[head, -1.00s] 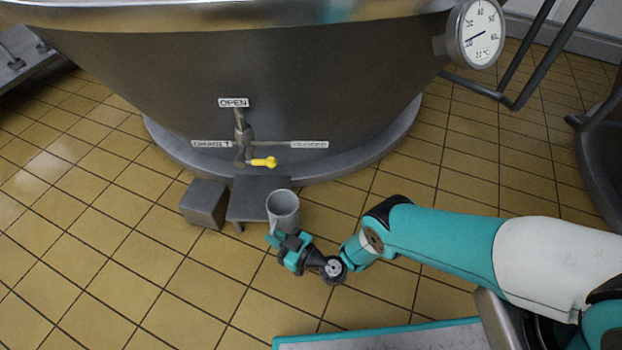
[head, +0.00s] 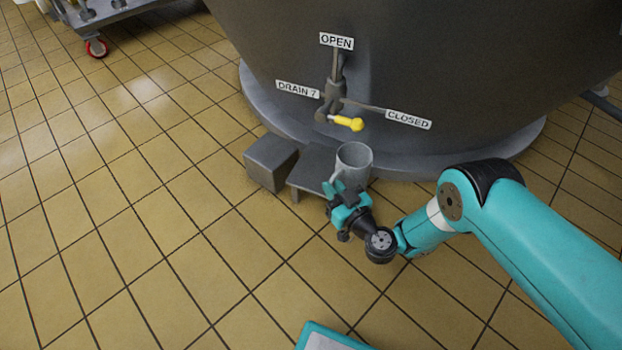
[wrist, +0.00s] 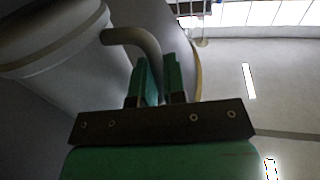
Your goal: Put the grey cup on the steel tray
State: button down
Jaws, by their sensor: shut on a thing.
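The grey cup (head: 354,161) is upright in my gripper (head: 343,189), in front of the vat and by the right side of a low steel stand (head: 309,170) under the drain valve. In the wrist view, the cup (wrist: 50,42) fills the upper left, and my gripper (wrist: 158,80) is shut on its curved handle. I cannot tell the exact gap between cup and stand. No surface is clearly identifiable as the steel tray; a grey trolley top (head: 110,10) shows at the upper left.
The large dark vat (head: 450,70) stands behind the cup. Its drain valve with a yellow-tipped lever (head: 346,123) sticks out above the stand. A grey block (head: 270,162) sits left of the stand. The tiled floor (head: 130,230) is clear at left.

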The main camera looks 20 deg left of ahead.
jog(key=f+b, duration=0.1)
jog(key=b, duration=0.2)
jog(key=shift+w+a, duration=0.15)
jog(key=shift+a, duration=0.2)
jog(key=b+x, duration=0.1)
jog(key=x, duration=0.3)
jog(key=r+b+x, duration=0.1)
jog(key=x, duration=0.1)
jog(key=shift+b, duration=0.35)
jog(key=b+x, duration=0.2)
jog(key=x, duration=0.1)
jog(key=shift+d+f+b, duration=0.1)
jog(key=shift+f+b, duration=0.5)
jog(key=shift+f, duration=0.2)
jog(key=shift+r, duration=0.1)
jog(key=c, duration=1.6)
grip_release()
jog(key=shift+f, duration=0.2)
jog(key=o, duration=0.4)
